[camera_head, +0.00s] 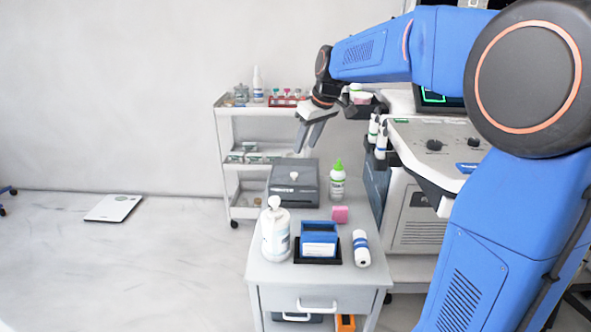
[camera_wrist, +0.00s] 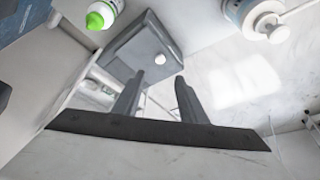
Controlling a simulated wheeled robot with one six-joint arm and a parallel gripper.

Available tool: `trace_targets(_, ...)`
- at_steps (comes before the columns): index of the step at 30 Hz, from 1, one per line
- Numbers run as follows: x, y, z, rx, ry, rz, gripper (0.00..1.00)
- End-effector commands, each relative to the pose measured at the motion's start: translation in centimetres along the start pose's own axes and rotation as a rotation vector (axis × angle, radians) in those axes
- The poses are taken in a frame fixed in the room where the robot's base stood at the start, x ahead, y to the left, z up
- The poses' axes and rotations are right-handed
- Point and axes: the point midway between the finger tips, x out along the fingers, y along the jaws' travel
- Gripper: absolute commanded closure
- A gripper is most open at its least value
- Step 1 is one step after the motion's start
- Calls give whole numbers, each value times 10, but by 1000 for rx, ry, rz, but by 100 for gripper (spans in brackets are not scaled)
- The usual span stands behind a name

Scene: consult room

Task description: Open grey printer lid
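The grey printer (camera_head: 293,184) is a dark grey box on the back part of the white cart top. Its lid looks closed, with a small light mark on the front side. In the wrist view the printer (camera_wrist: 138,42) lies beyond the fingertips, with a round white knob (camera_wrist: 160,59) near its edge. My gripper (camera_head: 306,150) is above the back of the printer, pointing down, with no contact visible. Its fingers (camera_wrist: 160,75) are apart, with nothing between them.
A green-capped bottle (camera_head: 337,181) stands right of the printer. A shelf trolley (camera_head: 225,150) stands behind; an ultrasound machine (camera_head: 419,215) is at right.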

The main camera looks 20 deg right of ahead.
Motion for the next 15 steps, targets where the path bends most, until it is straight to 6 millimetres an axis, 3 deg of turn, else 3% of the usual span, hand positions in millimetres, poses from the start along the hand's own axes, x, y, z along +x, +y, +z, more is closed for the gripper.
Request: trace_targets(15,92,-1,1,1,-3,-2,62)
